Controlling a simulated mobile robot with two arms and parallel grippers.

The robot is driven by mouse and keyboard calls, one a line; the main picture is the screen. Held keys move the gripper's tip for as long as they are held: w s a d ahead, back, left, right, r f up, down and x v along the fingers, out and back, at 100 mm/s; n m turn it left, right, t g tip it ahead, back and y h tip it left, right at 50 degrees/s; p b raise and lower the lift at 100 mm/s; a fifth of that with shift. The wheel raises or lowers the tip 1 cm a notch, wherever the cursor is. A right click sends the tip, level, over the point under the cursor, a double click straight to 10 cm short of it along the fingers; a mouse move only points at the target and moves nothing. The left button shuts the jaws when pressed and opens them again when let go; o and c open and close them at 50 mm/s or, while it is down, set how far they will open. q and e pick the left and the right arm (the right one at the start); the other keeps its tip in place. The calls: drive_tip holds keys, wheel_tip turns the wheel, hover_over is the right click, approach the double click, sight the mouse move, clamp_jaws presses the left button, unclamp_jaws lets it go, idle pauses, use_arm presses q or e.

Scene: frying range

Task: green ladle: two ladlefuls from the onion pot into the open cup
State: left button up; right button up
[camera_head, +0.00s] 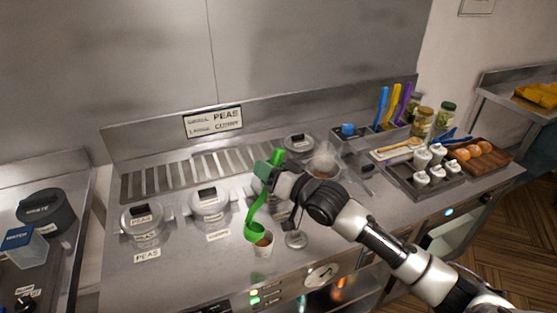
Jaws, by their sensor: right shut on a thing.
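My right gripper (268,172) is shut on the handle of the green ladle (257,209), which hangs down steeply. The ladle's bowl (254,232) is just above the open cup (264,250), at its left rim; I cannot tell whether it touches. The cup is white and has something reddish brown inside. An open, steaming pot (323,174) with brown contents stands behind my right wrist; its label is hidden, so I cannot tell if it is the onion pot. My left gripper is out of view.
Lidded pots labelled peas (145,225) and curry (210,207) stand to the left. A small round clear item (296,239) is right of the cup. A tray of white containers (420,176) and a rack of coloured utensils (385,130) stand at right.

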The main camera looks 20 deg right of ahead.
drive_tip(key=a+n, duration=0.1)
drive_tip(key=s+a+n+p, duration=0.1)
drive_tip(key=a, duration=0.1)
drive_tip(key=s+a+r+n+p, duration=0.1)
drive_tip(key=n, duration=0.1)
drive_tip(key=shift+s+a, duration=0.2)
drive_tip(key=shift+a, duration=0.15)
drive_tip(key=shift+s+a+n+p, duration=0.35)
drive_tip(key=shift+a+n+p, duration=0.15)
drive_tip(key=shift+a+n, duration=0.3)
wheel_tip(320, 180, up, 9)
drive_tip(key=p, duration=0.8)
drive_tip(key=shift+f, duration=0.1)
